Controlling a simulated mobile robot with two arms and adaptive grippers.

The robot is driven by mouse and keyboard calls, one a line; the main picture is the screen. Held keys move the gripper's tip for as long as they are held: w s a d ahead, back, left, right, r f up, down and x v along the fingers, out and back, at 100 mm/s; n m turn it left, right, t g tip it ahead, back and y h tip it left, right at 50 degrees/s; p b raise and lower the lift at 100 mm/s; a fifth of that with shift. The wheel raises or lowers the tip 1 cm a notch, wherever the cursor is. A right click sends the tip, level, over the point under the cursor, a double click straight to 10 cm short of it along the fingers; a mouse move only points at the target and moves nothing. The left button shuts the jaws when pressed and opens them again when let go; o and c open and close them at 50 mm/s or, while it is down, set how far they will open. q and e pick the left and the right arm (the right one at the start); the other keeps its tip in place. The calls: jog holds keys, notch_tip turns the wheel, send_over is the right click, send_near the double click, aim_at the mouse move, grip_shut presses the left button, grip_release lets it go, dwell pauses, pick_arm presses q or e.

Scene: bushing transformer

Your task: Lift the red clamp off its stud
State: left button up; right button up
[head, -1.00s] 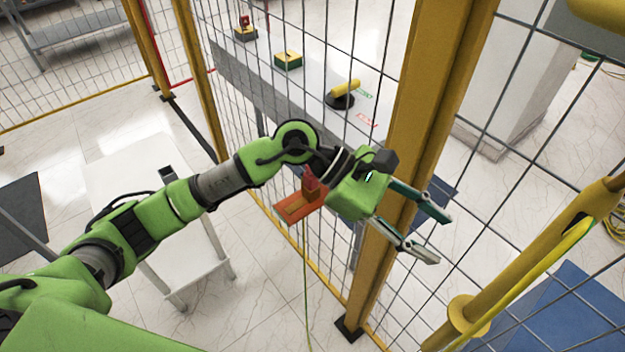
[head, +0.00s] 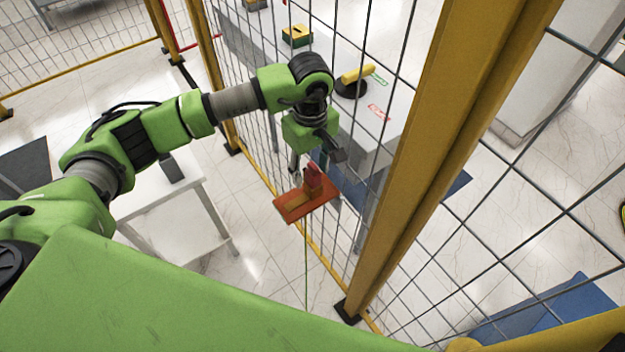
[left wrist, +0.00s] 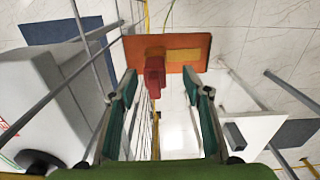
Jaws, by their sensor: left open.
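The red clamp (head: 313,178) stands upright on an orange bracket (head: 291,209) beside the mesh fence. In the left wrist view the clamp (left wrist: 154,74) shows at the centre, with the orange bracket (left wrist: 187,50) beyond it. My left gripper (head: 309,166) points down just above the clamp in the head view. Its fingers are open; in the left wrist view the gripper (left wrist: 160,83) has one finger on each side of the clamp, with gaps on both sides. The stud is not clearly visible. My right gripper is not in view.
The wire fence with a thick yellow post (head: 420,160) stands right beside the bracket. Behind it is a table with a yellow-handled tool (head: 353,80) and a green-yellow box (head: 297,36). A white table (head: 170,205) stands left of the bracket.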

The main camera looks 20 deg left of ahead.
aim_at(314, 184)
pick_arm(q)
notch_tip(314, 184, down, 3)
jog(key=shift+d+p, duration=0.15)
jog(key=shift+p, duration=0.6)
jog(key=f, duration=0.2)
jog(key=shift+w+d+f+p, duration=0.1)
jog(key=shift+w+f+p, duration=0.1)
jog(key=shift+f+p, duration=0.15)
jog(key=shift+f, duration=0.45)
jog(key=shift+w, duration=0.1)
jog(key=c, duration=1.2)
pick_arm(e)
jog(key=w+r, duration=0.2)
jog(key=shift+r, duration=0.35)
